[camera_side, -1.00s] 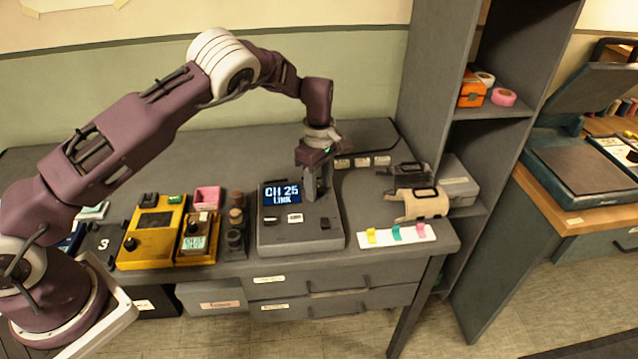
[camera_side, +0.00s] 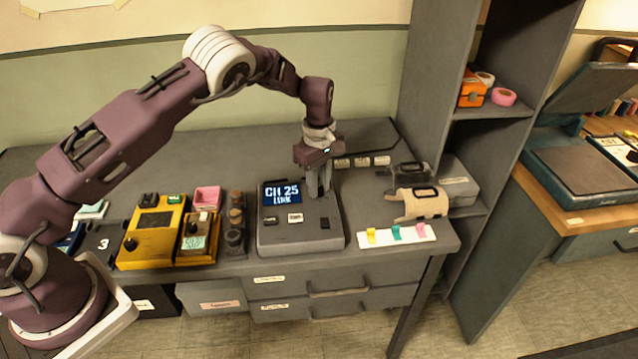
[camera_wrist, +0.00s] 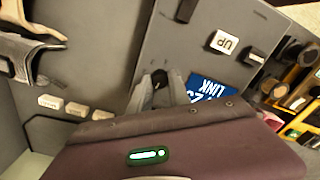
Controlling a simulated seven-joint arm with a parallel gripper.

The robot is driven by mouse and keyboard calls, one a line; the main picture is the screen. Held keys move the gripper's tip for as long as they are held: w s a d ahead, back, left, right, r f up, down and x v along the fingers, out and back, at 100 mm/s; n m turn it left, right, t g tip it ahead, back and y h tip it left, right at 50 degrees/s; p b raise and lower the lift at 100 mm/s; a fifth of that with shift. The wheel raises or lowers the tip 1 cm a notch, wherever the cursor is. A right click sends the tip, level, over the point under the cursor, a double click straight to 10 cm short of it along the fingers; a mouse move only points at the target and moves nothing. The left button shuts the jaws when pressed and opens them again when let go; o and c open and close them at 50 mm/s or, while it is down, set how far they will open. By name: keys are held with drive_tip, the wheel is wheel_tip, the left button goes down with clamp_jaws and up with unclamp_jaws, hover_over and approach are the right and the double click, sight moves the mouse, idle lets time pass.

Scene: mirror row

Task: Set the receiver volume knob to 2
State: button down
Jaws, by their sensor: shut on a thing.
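The receiver is a grey sloped box (camera_side: 285,237) on the desk; it also shows in the wrist view (camera_wrist: 187,48). Its blue display (camera_side: 283,194) reads "CH 25 LINK". My gripper (camera_side: 319,192) points down at the right of the display, with its fingers at the panel. In the wrist view, my gripper's two fingers (camera_wrist: 161,82) are shut around a small dark knob (camera_wrist: 159,77) beside the display. The fingers hide most of the knob, and its pointer and scale cannot be read.
Left of the receiver stand several dark round pieces (camera_side: 235,223) and a yellow device (camera_side: 152,232). At the right are a beige-topped holder (camera_side: 420,205) and a white strip with coloured tabs (camera_side: 397,235). Small white labels (camera_side: 362,161) lie behind. A tall grey shelf borders the desk's right.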

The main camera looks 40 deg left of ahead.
drive_tip(key=m, duration=0.4)
drive_tip(key=shift+m, duration=0.3)
drive_tip(key=m, duration=0.3)
drive_tip(key=shift+m, duration=0.3)
drive_tip(key=m, duration=0.3)
drive_tip(key=shift+m, duration=0.3)
drive_tip(key=shift+w+m, duration=0.1)
drive_tip(key=shift+m, duration=1.6)
drive_tip(key=c, duration=1.2)
unclamp_jaws()
drive_tip(key=shift+r, duration=0.1)
